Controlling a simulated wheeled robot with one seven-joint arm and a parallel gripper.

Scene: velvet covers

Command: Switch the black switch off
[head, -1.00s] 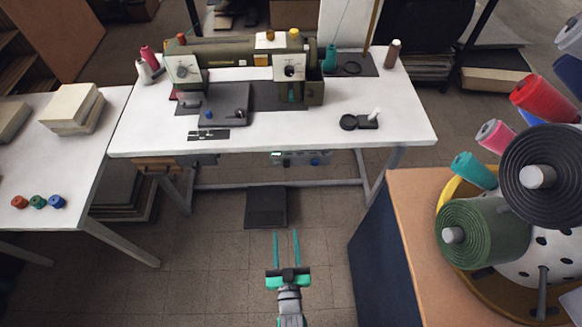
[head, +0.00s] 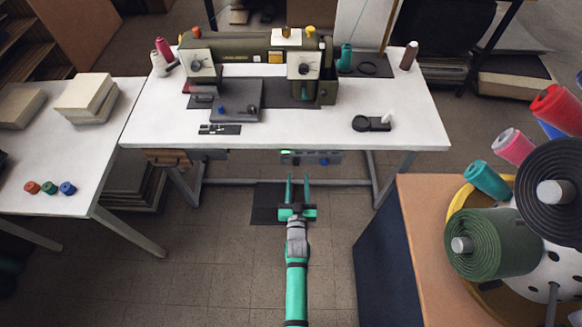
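A grey control box (head: 332,158) hangs under the front edge of the white sewing table (head: 420,130). It has a green lit spot at its left and a blue part right of the middle. The black switch is too small to make out surely; small dark parts show on this box. My gripper (head: 298,181) is teal, with two long fingers apart and nothing between them. It is in front of the table, its fingertips a little below the box in the picture. No contact shows.
A dark pedal (head: 268,206) lies on the floor behind my gripper. A sewing machine (head: 240,48) stands on the table. An orange-topped cabinet (head: 418,215) with thread spools is at right. A white side table (head: 60,150) is at left. Floor between is clear.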

